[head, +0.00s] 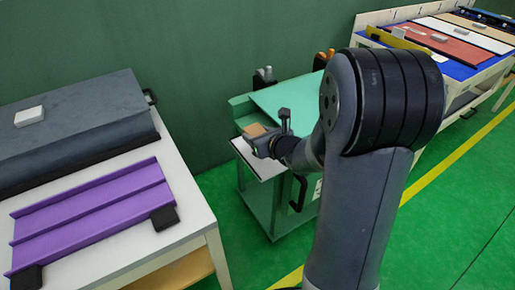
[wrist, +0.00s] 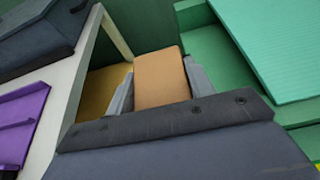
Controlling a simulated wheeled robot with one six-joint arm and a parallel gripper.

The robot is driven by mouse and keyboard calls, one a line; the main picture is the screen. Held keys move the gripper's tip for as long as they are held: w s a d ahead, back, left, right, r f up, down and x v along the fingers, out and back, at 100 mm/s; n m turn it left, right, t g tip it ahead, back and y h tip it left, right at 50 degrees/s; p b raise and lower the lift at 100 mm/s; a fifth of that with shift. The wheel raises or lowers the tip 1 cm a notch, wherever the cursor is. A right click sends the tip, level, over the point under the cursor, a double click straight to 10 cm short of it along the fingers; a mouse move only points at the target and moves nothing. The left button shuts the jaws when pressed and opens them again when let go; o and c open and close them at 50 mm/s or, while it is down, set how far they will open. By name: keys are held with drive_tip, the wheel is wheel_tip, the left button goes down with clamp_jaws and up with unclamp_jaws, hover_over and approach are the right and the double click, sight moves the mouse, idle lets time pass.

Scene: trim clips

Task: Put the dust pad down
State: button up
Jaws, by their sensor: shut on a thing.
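My gripper (head: 262,140) is at the near left corner of the green cart, over a small white surface. In the wrist view my gripper (wrist: 160,85) has its two grey fingers on either side of an orange-tan dust pad (wrist: 160,75), shut on it. The dust pad also shows in the head view (head: 255,130) as a small tan patch beside the gripper. Whether the pad touches anything below it I cannot tell.
The green cart (head: 285,100) stands against the wall. A white table (head: 190,185) at left bears a purple rail (head: 95,215), a dark grey block (head: 70,130) and a small white block (head: 29,116). A further table with coloured panels (head: 440,45) stands at the back right.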

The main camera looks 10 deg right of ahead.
drive_tip(key=shift+f+b, duration=0.55)
drive_tip(key=shift+f, duration=1.55)
drive_tip(key=shift+f, duration=0.2)
drive_tip(key=o, duration=1.1)
drive_tip(key=shift+c, duration=0.2)
drive_tip(key=shift+r, duration=0.15)
drive_tip(key=shift+r, duration=0.2)
drive_tip(key=p+v, duration=0.2)
drive_tip(key=v, duration=1)
drive_tip(key=shift+f, duration=0.1)
